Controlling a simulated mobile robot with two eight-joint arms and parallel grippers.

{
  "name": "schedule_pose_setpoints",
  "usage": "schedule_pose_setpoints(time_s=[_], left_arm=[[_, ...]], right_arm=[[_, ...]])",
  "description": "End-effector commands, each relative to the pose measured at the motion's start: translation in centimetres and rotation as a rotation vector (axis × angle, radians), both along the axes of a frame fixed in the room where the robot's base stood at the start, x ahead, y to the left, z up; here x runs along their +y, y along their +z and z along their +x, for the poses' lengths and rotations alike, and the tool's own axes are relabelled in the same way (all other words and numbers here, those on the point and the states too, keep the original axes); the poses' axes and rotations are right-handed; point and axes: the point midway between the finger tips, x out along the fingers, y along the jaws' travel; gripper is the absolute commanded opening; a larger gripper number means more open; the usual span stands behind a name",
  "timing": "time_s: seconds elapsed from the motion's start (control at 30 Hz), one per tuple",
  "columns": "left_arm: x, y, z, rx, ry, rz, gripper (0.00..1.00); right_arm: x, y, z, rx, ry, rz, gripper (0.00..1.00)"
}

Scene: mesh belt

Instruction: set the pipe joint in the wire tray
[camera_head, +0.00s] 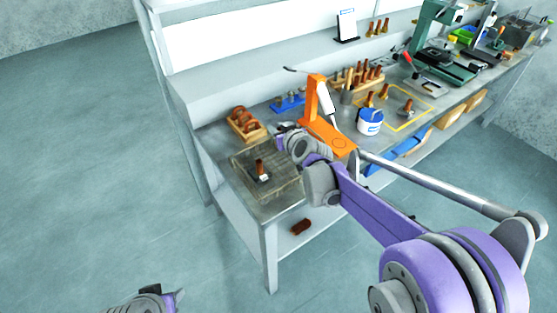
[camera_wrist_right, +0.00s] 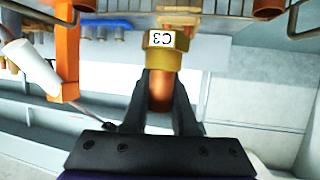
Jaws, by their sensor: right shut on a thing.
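The wire tray (camera_head: 285,189) sits on the near left end of the bench. A copper-coloured pipe joint (camera_head: 260,166) with a white label stands inside it. My right gripper (camera_head: 281,130) is above the bench, just behind the tray. In the right wrist view it (camera_wrist_right: 160,92) is shut on a pipe joint (camera_wrist_right: 165,56) with a brass hex collar, a copper end and a white label that appears as C3 upside down. This held joint is hard to make out in the head view. My left gripper (camera_head: 165,300) is low at the bottom left, away from the bench, its fingers barely showing.
An orange stand (camera_head: 318,100) is close to the right of my right gripper. A wooden rack of copper rings (camera_head: 246,125) stands behind the tray. A blue and white tub (camera_head: 370,122) and several copper fittings are farther right. A copper part (camera_head: 301,227) lies on the lower shelf.

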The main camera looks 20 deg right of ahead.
Motion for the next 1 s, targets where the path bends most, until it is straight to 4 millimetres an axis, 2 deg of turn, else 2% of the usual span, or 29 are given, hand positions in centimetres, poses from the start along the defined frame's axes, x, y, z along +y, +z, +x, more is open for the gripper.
schedule_pose_setpoints(time_s=[0.1, 0.2, 0.37, 0.6, 1.0], left_arm=[[0.0, -0.4, -0.1, 0.003, 0.0, 0.0, 0.5], [0.0, -0.6, -0.2, 0.004, 0.0, 0.0, 0.5], [0.0, -0.7, -0.2, 0.004, 0.0, 0.0, 0.5], [0.0, -1.2, -0.4, 0.007, 0.0, 0.0, 0.5], [0.0, -1.4, -0.5, 0.009, 0.0, 0.0, 0.5]], right_arm=[[0.0, -2.5, 0.1, 0.0, 0.0, -0.001, 0.0], [0.0, -3.9, 0.0, -0.001, -0.001, 0.0, 0.0], [0.0, -5.0, 0.1, -0.001, -0.001, 0.0, 0.0], [0.0, -8.2, 0.0, -0.001, -0.001, 0.0, 0.0], [0.0, -8.8, 0.0, -0.001, -0.001, 0.0, 0.0]])
